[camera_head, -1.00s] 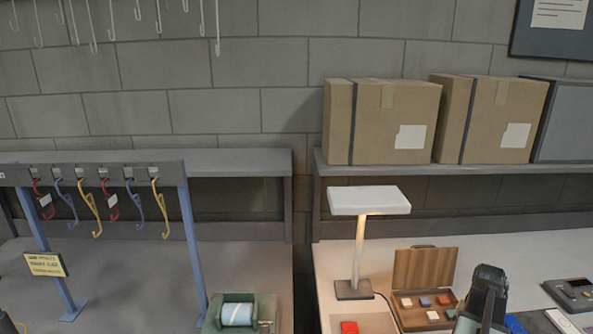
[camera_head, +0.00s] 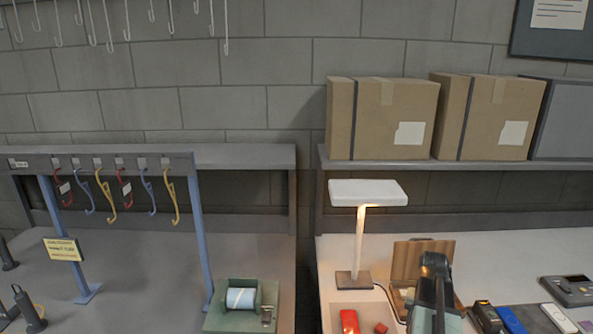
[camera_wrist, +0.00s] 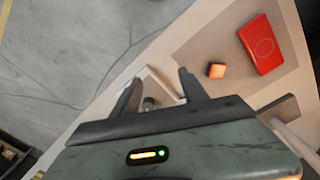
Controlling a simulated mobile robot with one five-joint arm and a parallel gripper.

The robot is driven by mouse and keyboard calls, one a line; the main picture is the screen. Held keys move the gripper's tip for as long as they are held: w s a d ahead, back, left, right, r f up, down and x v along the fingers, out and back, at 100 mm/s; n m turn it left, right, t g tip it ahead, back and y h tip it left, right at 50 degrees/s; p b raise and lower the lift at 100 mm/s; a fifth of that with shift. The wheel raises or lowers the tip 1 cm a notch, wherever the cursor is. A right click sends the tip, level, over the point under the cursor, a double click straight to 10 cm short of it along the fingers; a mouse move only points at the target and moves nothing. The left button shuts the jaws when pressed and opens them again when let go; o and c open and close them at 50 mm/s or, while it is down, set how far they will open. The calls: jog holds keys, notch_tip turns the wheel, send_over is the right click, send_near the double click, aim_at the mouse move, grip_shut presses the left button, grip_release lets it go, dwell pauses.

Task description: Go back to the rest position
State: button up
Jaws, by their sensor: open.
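My gripper (camera_wrist: 160,90) shows in the wrist view with its two dark fingers spread apart. Nothing is clamped between them. The pale bench edge, the floor and a small dark round shape show behind the gap. In the head view my arm rises at the lower right, in front of the open wooden case (camera_head: 413,253), and hides much of it. The fingertips cannot be made out there.
A lit lamp (camera_head: 368,192) stands left of my arm. A red flat device (camera_head: 349,321) and a small red cube (camera_head: 381,328) lie nearby; both show in the wrist view. A hook rack (camera_head: 125,162) and spool holder (camera_head: 230,315) stand on the left bench.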

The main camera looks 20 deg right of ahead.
jog(key=w+a+n, duration=0.3)
jog(key=w+a, duration=0.2)
jog(key=a, duration=0.6)
jog(key=w+a+n, duration=0.2)
jog(key=w+a, duration=0.3)
jog(key=a, duration=0.7)
jog(key=s+a+n, duration=0.1)
jog(key=a+n, duration=0.3)
jog(key=a, duration=1.2)
jog(key=shift+s+a+f+b, duration=0.15)
jog(key=shift+a+f+b, duration=0.1)
jog(key=shift+f+b, duration=0.05)
jog(key=shift+d, duration=0.1)
